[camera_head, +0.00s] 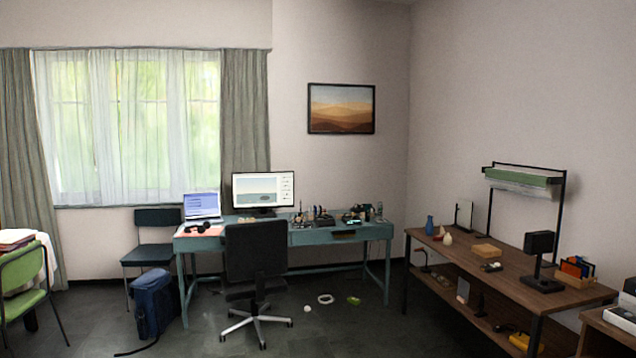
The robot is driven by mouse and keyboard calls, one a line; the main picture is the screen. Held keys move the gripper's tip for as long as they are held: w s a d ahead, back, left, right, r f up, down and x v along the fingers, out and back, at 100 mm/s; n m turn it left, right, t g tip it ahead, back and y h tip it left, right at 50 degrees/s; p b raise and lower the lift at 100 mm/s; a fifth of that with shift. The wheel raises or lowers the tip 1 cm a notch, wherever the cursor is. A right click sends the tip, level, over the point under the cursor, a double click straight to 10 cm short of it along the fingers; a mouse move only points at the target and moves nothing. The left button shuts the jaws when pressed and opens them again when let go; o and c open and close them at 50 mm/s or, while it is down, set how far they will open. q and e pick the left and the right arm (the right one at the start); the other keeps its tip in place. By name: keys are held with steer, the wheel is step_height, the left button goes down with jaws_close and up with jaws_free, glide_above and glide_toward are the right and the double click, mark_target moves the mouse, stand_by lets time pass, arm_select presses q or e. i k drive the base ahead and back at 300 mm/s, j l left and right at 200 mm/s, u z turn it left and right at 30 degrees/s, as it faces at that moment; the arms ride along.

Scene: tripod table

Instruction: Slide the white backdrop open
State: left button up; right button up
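A white backdrop (522,189) hangs gathered short just under a green strip (517,177) on a black stand (561,205) at the right, on the wooden workbench. Its lower edge is well above the bench top, and the wall shows below it. Neither of my grippers is in view, so nothing of mine is seen touching it.
The workbench (488,265) holds a black lamp-like device (541,257), a blue vase (429,225), a small wooden box (486,251) and an orange box (576,274). A teal desk (210,245) and black office chair (257,255) stand left. Dark floor in front is mostly clear.

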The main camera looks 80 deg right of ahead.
mark_target(515, 192)
steer(key=l+z, duration=0.15)
steer(key=z, duration=0.35)
steer(key=l+z, duration=0.15)
steer(key=z, duration=0.3)
steer(key=l+z, duration=0.15)
steer(key=z, duration=0.35)
steer(key=l+z, duration=0.2)
steer(key=z, duration=0.3)
steer(key=l+z, duration=0.1)
steer(key=z, duration=0.4)
steer(key=i+l+z, duration=0.7)
steer(key=i+z, duration=0.75)
steer(key=i+j, duration=0.1)
steer(key=i, duration=1.2)
